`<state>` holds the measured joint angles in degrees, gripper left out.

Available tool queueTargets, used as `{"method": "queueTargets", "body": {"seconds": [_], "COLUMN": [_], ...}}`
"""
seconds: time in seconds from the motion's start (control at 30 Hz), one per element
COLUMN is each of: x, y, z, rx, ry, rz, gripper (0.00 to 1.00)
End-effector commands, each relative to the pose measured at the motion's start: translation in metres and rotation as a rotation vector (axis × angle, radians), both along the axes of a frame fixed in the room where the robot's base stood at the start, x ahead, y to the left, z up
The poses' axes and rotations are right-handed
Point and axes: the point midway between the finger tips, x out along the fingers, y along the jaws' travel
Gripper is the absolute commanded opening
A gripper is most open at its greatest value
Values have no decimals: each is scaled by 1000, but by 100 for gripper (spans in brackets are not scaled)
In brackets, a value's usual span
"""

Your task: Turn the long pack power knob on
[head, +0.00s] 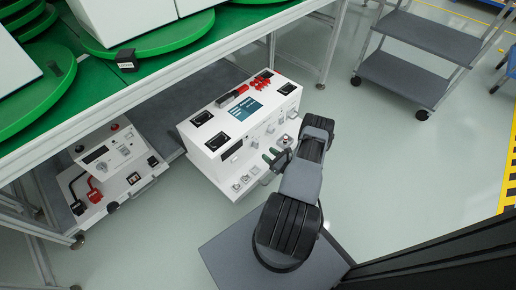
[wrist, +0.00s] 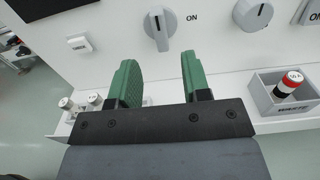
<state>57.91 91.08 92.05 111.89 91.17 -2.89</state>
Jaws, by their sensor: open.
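The long white pack (head: 228,115) stands on the lower shelf, its front panel facing my arm. My gripper (head: 276,158) is at that panel, with its two green fingers apart. In the wrist view the gripper (wrist: 161,80) is open and empty. A grey knob (wrist: 160,29) with an upright grip sits on the white panel, above the gap between the fingers in the picture. The word ON is printed to its right. The fingers are not around the knob. A second grey knob (wrist: 254,13) is further right. I cannot tell which knob is the power knob.
A white switch (wrist: 79,43) is on the panel at left. An open grey box (wrist: 262,100) holding a red, black and white part is at right. A smaller white unit (head: 110,168) stands left of the pack. Green turntables (head: 150,38) are above. A grey cart (head: 405,78) stands at the back right.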

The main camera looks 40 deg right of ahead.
Motion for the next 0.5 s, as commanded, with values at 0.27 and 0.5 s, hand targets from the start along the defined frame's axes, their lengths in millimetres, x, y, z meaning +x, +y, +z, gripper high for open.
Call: {"method": "queueTargets", "body": {"seconds": [0.27,0.5], "x": [47,66], "y": [9,12], "z": [-1,0], "rx": [-2,-1], "ry": [-1,0], "rz": [4,1], "gripper": [44,44]}}
